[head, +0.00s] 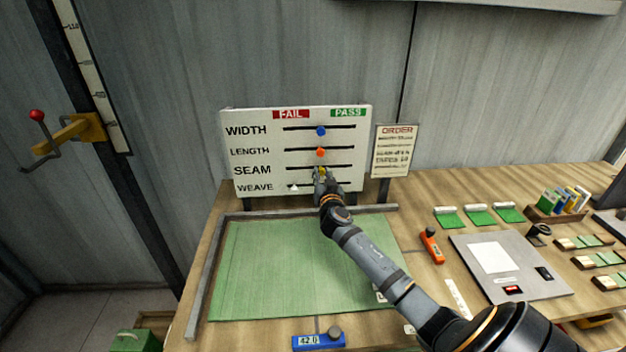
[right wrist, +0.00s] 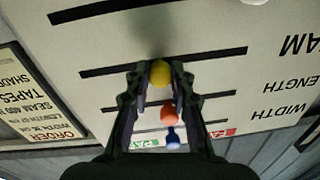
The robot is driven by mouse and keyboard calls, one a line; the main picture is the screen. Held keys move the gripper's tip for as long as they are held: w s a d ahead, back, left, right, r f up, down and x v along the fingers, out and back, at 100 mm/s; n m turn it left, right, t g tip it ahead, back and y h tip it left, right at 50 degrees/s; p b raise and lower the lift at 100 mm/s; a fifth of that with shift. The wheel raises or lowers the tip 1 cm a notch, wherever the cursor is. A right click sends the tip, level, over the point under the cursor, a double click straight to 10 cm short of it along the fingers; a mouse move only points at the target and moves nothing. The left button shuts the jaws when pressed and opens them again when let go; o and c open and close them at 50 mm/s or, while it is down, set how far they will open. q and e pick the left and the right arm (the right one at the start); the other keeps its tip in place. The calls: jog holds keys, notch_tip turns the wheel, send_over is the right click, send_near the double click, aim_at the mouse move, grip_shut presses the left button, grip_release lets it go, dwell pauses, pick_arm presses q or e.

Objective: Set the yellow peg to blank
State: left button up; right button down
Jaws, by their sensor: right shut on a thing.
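The yellow peg (head: 323,170) sits in the SEAM slot of the white board (head: 258,155), near the middle of the slot, between the FAIL and PASS labels. My right gripper (head: 322,175) reaches up to the board and is shut on the yellow peg. In the right wrist view, which shows the board upside down, the yellow peg (right wrist: 160,72) lies between the fingertips. The gripper hides part of the SEAM and WEAVE slots in the head view. My left gripper is not in view.
The blue peg (head: 320,131) and orange peg (head: 320,152) sit near the middle of the slots above. The white peg (head: 294,188) is at the FAIL side of WEAVE. An order card (head: 393,150) stands right of the board. A green mat (head: 270,265) lies below.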

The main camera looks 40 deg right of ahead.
jog(key=shift+d, duration=0.15)
jog(key=shift+w+a, duration=0.15)
jog(key=shift+a, duration=0.2)
jog(key=c, duration=1.5)
grip_release()
jog(key=o, duration=0.4)
jog(key=shift+d, duration=0.1)
jog(key=shift+c, duration=0.2)
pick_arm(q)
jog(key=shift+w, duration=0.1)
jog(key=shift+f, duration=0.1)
pick_arm(e)
jog(key=shift+s+a, duration=0.2)
jog(key=shift+s, duration=0.1)
jog(key=v, duration=1.1)
jog(key=shift+s, duration=0.25)
